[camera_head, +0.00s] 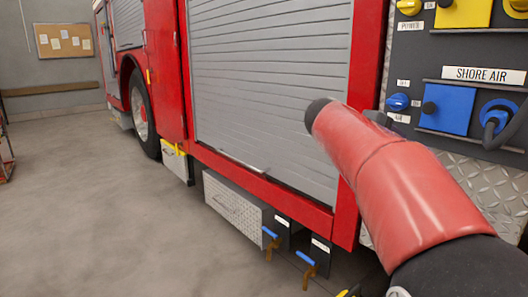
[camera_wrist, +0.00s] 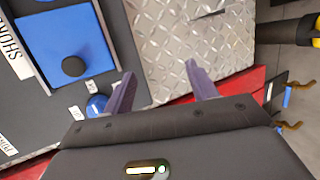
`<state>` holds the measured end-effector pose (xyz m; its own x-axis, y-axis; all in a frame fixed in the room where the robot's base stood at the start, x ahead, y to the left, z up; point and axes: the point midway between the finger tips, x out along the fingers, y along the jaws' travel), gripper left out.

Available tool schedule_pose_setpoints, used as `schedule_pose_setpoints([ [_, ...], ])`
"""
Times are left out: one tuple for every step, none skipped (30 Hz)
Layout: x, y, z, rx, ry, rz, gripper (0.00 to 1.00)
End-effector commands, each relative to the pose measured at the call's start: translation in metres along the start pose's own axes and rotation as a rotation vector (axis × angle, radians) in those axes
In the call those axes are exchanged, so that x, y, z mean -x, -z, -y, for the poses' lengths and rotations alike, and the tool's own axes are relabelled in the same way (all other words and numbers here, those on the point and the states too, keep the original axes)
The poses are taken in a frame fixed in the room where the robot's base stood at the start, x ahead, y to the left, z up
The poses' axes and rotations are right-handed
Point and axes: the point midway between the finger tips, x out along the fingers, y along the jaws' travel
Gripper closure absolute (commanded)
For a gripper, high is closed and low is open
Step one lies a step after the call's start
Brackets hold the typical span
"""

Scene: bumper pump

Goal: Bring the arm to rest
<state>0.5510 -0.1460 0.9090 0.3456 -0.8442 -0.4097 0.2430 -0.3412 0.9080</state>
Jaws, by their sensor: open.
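My gripper (camera_wrist: 163,90) shows in the wrist view with its two purple-grey fingers spread apart and nothing between them. Behind the fingers is the fire truck's diamond-plate panel (camera_wrist: 180,45). In the head view my red arm reaches across the right side and hides part of the truck's rear corner. The gripper itself is mostly hidden behind the arm there.
The red fire truck (camera_head: 172,75) has a closed grey shutter (camera_head: 265,90). A dark panel labelled SHORE AIR holds a blue square cover (camera_head: 447,108) and a blue plug (camera_head: 497,118). Blue-handled valves (camera_head: 306,258) hang low. The floor (camera_head: 90,210) at left is clear.

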Motion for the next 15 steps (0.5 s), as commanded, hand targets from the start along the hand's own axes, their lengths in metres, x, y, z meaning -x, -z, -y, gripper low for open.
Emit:
schedule_pose_setpoints([
  [-0.002, -0.023, 0.023, -0.047, 0.104, -0.042, 0.42],
  [0.000, -0.033, 0.039, -0.077, 0.165, -0.069, 0.42],
  [0.004, -0.046, 0.061, -0.116, 0.247, -0.102, 0.42],
  [0.008, -0.056, 0.078, -0.148, 0.305, -0.125, 0.42],
  [0.013, -0.065, 0.095, -0.179, 0.363, -0.147, 0.42],
  [0.022, -0.077, 0.118, -0.224, 0.438, -0.173, 0.42],
  [0.029, -0.086, 0.135, -0.258, 0.492, -0.192, 0.42],
  [0.037, -0.095, 0.152, -0.293, 0.546, -0.208, 0.42],
  [0.049, -0.107, 0.175, -0.340, 0.614, -0.227, 0.42],
  [0.057, -0.115, 0.192, -0.376, 0.663, -0.238, 0.42],
  [0.066, -0.122, 0.208, -0.411, 0.709, -0.248, 0.42],
  [0.076, -0.131, 0.229, -0.456, 0.765, -0.256, 0.42],
  [0.084, -0.138, 0.244, -0.490, 0.803, -0.262, 0.42],
  [0.091, -0.143, 0.258, -0.521, 0.838, -0.265, 0.42],
  [0.098, -0.150, 0.274, -0.561, 0.879, -0.268, 0.42],
])
